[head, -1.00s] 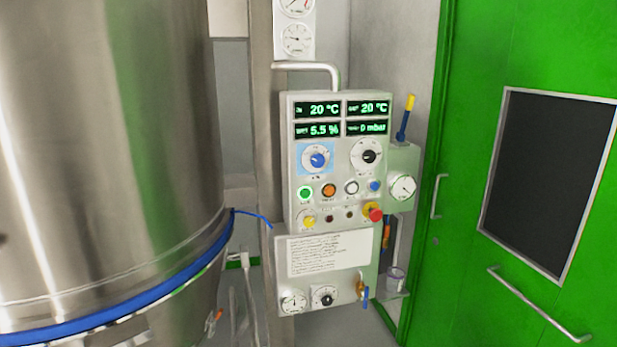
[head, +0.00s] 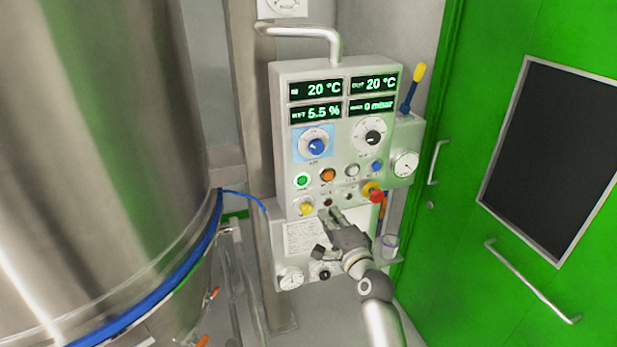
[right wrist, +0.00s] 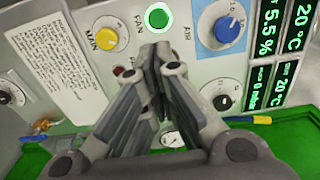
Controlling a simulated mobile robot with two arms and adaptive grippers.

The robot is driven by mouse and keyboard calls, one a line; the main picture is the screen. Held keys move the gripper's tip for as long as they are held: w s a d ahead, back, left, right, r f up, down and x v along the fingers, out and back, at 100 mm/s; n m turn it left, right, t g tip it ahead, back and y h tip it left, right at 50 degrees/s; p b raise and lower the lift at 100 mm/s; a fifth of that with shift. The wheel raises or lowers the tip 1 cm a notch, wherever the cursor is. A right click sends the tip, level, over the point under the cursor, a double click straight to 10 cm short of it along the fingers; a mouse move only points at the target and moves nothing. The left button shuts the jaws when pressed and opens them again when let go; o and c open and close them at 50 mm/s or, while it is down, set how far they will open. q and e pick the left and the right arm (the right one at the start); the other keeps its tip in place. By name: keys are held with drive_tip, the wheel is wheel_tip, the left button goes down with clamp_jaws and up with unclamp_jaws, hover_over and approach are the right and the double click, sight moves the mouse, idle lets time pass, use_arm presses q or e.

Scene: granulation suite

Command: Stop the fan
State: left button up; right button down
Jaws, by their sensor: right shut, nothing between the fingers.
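The control panel (head: 284,140) stands on a post in the middle of the head view. Its green ringed button (head: 302,181) is lit; in the right wrist view the green button (right wrist: 158,17) has the label FAN beside it. An orange button (head: 327,175), a white one (head: 352,170) and a blue one (head: 377,166) continue the row. My right gripper (head: 334,213) is shut and empty in front of the panel's lower part, below the button row. In the right wrist view its fingertips (right wrist: 156,52) point towards the green button, apparently apart from it. My left gripper is out of view.
A yellow knob (head: 306,209) labelled MAIN and a red mushroom button (head: 375,195) flank my right gripper. A blue dial (head: 316,147) is above the buttons. A large steel vessel (head: 100,150) stands left, a green door (head: 465,180) right.

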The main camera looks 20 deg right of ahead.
approach(307, 180)
drive_tip(key=w+b, duration=0.1)
drive_tip(key=w, duration=0.1)
drive_tip(key=w+b, duration=0.1)
drive_tip(key=w, duration=0.1)
drive_tip(key=w+b, duration=0.2)
drive_tip(key=shift+d+f, duration=0.1)
drive_tip(key=shift+f, duration=0.25)
drive_tip(key=shift+w+r+b, duration=0.1)
drive_tip(key=shift+w+b, duration=0.3)
drive_tip(key=shift+w, duration=0.15)
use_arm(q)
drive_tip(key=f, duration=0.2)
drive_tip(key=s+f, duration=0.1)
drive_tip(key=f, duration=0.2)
use_arm(e)
drive_tip(key=shift+w, duration=0.1)
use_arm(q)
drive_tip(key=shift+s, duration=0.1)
use_arm(e)
drive_tip(key=shift+r, duration=0.1)
